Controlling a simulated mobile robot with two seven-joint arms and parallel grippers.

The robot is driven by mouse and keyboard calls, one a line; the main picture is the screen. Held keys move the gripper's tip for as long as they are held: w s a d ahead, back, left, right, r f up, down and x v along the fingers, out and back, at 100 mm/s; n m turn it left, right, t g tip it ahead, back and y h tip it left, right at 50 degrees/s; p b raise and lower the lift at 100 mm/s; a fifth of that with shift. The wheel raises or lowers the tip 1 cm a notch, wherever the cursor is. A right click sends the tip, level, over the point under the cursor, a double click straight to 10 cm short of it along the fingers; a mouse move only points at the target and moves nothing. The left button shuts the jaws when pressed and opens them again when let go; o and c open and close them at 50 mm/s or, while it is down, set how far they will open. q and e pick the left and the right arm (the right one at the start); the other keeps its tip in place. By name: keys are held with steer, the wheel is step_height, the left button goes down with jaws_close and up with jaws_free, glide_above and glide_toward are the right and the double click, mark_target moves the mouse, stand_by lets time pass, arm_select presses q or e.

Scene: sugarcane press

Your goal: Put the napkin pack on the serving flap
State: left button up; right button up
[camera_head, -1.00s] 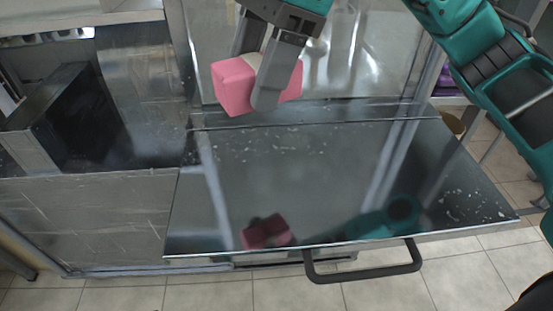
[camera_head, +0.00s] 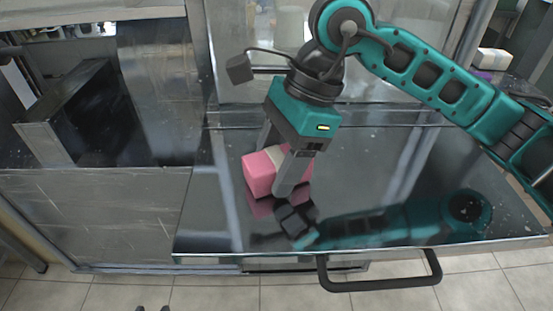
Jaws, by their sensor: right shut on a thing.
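The napkin pack (camera_head: 259,177) is pink with a pale band and shows left of centre in the head view. My right gripper (camera_head: 281,180) is shut on it, with one finger in front of the pack and the other partly hidden behind it. The serving flap (camera_head: 380,178) is a dark, shiny metal sheet with a black handle (camera_head: 380,287) on its front edge. The pack is over the flap's left half, with its reflection close below it. I cannot tell whether it touches the surface. My left gripper is not in view.
The flap's right half is clear apart from reflections and pale specks. A metal counter with a dark recessed box (camera_head: 75,115) is at the left. A glass and metal panel stands behind the flap. A white-topped pack (camera_head: 493,59) is at the upper right. Tiled floor lies in front.

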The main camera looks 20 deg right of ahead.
steer(key=shift+f, duration=0.1)
steer(key=o, duration=1.1)
steer(key=shift+r, duration=0.2)
steer(key=p+v, duration=0.1)
steer(key=v, duration=1.1)
steer(key=shift+a, duration=0.1)
